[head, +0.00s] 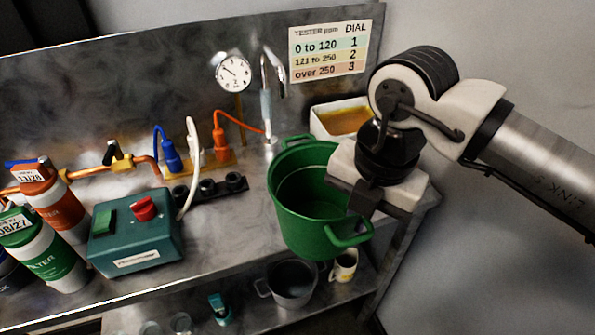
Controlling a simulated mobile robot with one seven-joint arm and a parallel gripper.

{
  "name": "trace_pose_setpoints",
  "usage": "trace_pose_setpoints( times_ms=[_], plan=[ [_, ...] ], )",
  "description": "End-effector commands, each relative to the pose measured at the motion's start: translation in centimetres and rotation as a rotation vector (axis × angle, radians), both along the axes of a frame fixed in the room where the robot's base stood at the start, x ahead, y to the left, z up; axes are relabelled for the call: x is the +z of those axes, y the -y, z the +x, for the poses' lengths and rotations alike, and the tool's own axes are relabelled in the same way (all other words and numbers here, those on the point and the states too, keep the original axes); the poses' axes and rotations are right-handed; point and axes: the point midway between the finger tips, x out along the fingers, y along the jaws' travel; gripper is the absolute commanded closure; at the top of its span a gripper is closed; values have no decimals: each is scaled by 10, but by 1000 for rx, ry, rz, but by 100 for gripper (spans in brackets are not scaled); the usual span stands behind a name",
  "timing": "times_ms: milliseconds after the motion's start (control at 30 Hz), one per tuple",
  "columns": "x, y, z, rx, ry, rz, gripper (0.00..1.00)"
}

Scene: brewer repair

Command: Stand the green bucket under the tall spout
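The green bucket (300,215) is upright or nearly so at the right end of the steel bench, with a handle on each side, and it looks empty. In this view its lower part overlaps the bench's front edge; whether its base touches the bench is hidden. My gripper (362,203) is at the bucket's right rim, with a dark finger over the wall, and appears shut on it. The far finger is hidden. The tall spout (265,95) is a curved metal tap behind the bucket, to its upper left. The bucket is in front of it, not under its outlet.
A white tub of orange-brown liquid (342,120) stands behind my gripper. Left are a teal box with a red knob (136,232), a dark socket strip (209,188), hoses and filter canisters (58,205). A grey pot (291,284) and a mug (344,265) stand on the lower shelf.

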Motion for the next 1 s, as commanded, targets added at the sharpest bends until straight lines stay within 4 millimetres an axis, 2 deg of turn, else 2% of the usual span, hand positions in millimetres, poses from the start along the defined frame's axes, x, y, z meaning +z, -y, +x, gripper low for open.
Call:
trace_pose_setpoints(
  times_ms=[67, 167, 700, 833, 1000],
  plan=[
    [-2, -1, -1, -2, 1, 0, 100],
    [0, -5, 8, 1, 1, 2, 100],
    [2, -45, 130, 0, 2, 3, 100],
    [0, -51, 150, -1, 1, 3, 100],
    [-1, -55, 162, -2, 1, 3, 100]
  ],
)
